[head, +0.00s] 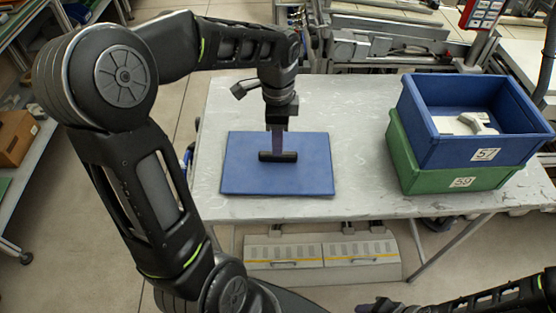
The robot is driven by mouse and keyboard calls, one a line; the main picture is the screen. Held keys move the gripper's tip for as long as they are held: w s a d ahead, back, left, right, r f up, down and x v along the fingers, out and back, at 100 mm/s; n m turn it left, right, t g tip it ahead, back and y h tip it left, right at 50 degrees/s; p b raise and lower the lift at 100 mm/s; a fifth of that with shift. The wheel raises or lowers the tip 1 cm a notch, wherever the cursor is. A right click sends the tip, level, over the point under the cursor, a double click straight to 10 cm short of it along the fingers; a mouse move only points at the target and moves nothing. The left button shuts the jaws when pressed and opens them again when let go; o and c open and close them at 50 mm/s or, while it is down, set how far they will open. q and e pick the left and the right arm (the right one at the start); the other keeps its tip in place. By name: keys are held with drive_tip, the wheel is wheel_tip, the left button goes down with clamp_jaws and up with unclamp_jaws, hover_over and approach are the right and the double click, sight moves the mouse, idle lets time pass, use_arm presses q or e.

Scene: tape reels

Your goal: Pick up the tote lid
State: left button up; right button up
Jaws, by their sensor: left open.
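The blue tote lid (240,175) lies flat on the grey table. A dark bar handle (290,157) stands out at its middle. My left gripper (278,148) points down right at the handle, with its fingers open. One finger hides the other, so I cannot tell whether they straddle the handle or stop just above it. My right arm shows at the bottom right edge, and its dark end (378,306) is partly cut off, too unclear to read its jaws.
A blue tote (450,153) marked 57 sits in a green tote (430,183) marked 59 at the table's right. A white item (462,125) lies inside the blue one. The table (355,150) is clear between lid and totes.

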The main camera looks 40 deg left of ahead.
sight(278, 158)
use_arm(q)
wheel_tip(278, 158, down, 5)
drive_tip(key=shift+p, duration=0.35)
idle(0.4)
clamp_jaws()
idle(0.5)
